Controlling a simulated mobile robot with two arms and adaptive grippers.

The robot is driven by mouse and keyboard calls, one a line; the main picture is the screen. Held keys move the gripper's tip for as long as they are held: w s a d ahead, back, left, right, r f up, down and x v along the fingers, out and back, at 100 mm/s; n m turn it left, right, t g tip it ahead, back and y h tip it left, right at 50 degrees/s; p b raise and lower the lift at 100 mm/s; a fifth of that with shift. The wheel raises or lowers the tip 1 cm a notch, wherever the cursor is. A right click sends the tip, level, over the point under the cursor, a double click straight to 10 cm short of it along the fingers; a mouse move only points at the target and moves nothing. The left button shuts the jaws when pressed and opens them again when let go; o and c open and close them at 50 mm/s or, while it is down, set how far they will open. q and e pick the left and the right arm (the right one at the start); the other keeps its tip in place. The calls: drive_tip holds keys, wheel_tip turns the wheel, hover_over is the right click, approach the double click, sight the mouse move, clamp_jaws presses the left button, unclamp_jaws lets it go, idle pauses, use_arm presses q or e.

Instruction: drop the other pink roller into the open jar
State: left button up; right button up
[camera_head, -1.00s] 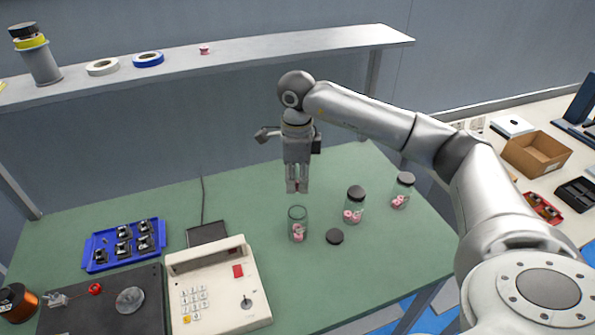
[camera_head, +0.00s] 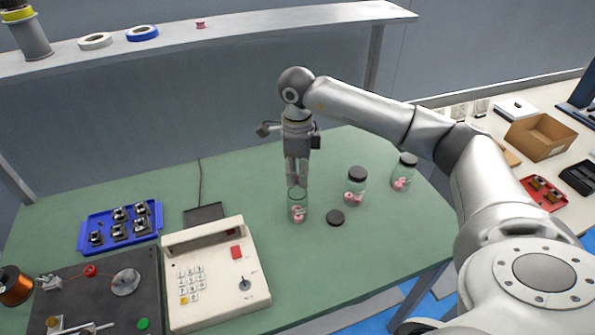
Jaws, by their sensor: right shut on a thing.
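The open jar (camera_head: 298,213) is clear glass and stands upright on the green table, with pink rollers in its lower part. My right gripper (camera_head: 297,182) points straight down over the jar's mouth, its fingertips at about rim height. It is shut on a small pink thing, mostly hidden between the fingers; I take it to be a pink roller. Another pink roller (camera_head: 200,24) sits on the grey shelf at the back. My left gripper is not in view.
Two jars with dark lids, a nearer one (camera_head: 356,190) and a farther one (camera_head: 404,172), stand to the right with pink rollers inside. A beige keypad unit (camera_head: 205,262) and a blue tray (camera_head: 88,238) are on the left. The shelf (camera_head: 262,32) spans the back.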

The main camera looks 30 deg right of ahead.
drive_tip(key=shift+f, duration=0.15)
drive_tip(key=shift+f+b, duration=1)
drive_tip(key=shift+f, duration=0.1)
drive_tip(key=o, duration=0.8)
drive_tip(key=shift+r, duration=0.15)
wheel_tip(320, 180, up, 12)
drive_tip(key=shift+f, duration=0.2)
idle(1.0)
